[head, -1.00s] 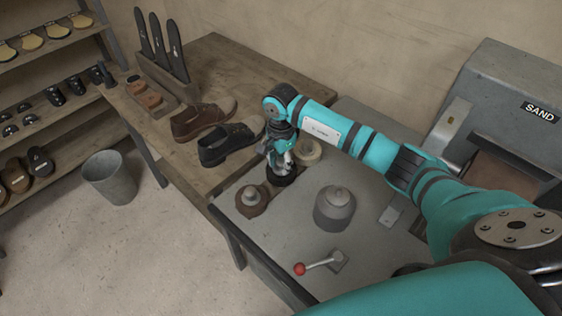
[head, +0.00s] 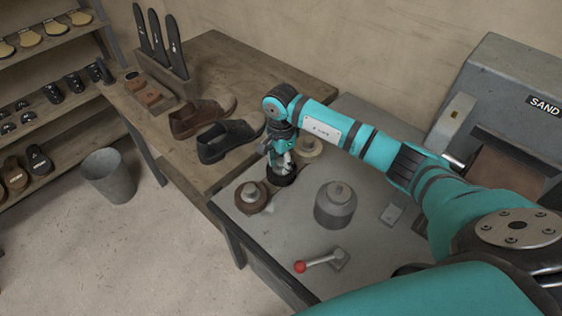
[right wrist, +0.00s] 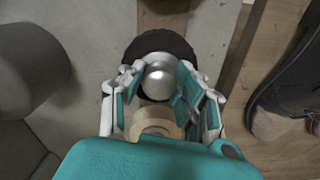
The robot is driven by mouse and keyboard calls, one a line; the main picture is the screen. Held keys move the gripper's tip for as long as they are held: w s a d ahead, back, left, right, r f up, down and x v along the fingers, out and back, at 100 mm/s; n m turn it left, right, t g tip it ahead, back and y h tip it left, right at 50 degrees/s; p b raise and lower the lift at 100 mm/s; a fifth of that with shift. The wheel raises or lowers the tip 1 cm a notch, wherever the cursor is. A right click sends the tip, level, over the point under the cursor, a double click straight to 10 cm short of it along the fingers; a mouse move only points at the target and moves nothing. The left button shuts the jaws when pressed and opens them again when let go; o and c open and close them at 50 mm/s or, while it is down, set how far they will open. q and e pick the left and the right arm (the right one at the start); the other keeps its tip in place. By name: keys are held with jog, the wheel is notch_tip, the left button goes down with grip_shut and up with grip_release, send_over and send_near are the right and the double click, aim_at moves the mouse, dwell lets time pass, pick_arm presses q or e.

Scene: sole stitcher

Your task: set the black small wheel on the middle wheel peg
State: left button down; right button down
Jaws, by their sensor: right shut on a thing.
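The black small wheel (head: 281,177) is low over the grey bench top, between a brown wheel (head: 252,199) and a cream wheel (head: 310,148). In the right wrist view the black wheel (right wrist: 135,50) has a shiny round knob on top. My right gripper (head: 279,165) points down, its fingers (right wrist: 160,84) shut on this knob from both sides. The middle wheel peg is hidden under the wheel and gripper. I cannot tell whether the wheel rests on it. My left gripper is not in view.
A grey lidded pot (head: 335,207) stands right of the wheels. A red-knobbed lever (head: 300,266) is near the bench front. A black shoe (head: 228,143) and a brown shoe (head: 200,117) stand on the wooden table (head: 245,75). The SAND machine (head: 510,90) is at the right.

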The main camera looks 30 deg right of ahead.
jog(key=c, duration=0.9)
grip_release()
jog(key=shift+o, duration=0.2)
notch_tip(320, 180, up, 12)
jog(key=shift+a, duration=0.1)
